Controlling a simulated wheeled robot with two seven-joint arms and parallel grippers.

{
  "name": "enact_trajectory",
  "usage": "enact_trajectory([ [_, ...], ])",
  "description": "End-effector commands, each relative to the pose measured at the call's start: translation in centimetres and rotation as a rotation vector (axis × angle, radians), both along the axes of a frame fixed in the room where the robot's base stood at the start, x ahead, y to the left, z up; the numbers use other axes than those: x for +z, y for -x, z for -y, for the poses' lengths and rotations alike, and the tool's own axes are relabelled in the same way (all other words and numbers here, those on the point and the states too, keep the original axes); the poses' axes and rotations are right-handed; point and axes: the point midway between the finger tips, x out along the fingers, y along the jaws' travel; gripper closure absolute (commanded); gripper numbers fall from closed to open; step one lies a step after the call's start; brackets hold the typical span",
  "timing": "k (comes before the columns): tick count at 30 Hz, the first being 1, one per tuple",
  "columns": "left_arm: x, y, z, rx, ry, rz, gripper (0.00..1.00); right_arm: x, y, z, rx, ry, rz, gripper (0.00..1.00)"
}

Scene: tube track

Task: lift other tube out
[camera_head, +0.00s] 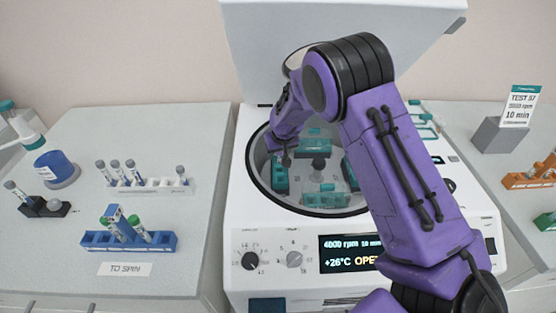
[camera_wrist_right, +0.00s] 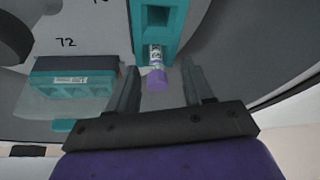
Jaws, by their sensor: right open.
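A tube with a purple cap (camera_wrist_right: 156,78) sits in a teal rotor bucket (camera_wrist_right: 172,14) in the right wrist view. My right gripper (camera_wrist_right: 163,72) is open, and the purple cap lies between its two fingers, nearer the left one. I cannot tell whether either finger touches it. In the head view my right gripper (camera_head: 285,156) reaches down into the open centrifuge (camera_head: 240,182), at the left of the bowl. My arm hides part of the bowl there. My left gripper is not in view.
The bowl holds other teal buckets (camera_head: 326,199) around a dark central knob (camera_head: 318,164). The centrifuge lid (camera_head: 300,20) stands open. At left are a blue rack (camera_head: 98,240) with tubes and a white rack (camera_head: 150,186). An orange rack (camera_head: 517,181) stands at right.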

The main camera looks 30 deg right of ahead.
Motion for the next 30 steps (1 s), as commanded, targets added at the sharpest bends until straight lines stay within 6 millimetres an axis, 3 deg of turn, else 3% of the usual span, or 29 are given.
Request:
enact_trajectory([
  [8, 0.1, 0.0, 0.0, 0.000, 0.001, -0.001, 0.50, -0.6, -0.2, 0.1, 0.000, 0.000, 0.000, 0.52],
  [12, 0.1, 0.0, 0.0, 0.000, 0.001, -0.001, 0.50, -0.5, -0.2, 0.1, 0.000, 0.000, 0.001, 0.95],
  [23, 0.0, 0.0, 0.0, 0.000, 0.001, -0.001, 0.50, -0.2, -0.2, 0.1, 0.000, 0.000, 0.002, 0.96],
  [30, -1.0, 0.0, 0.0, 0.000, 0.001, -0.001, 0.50, 5.0, -0.3, 0.1, 0.001, 0.001, 0.006, 0.96],
])
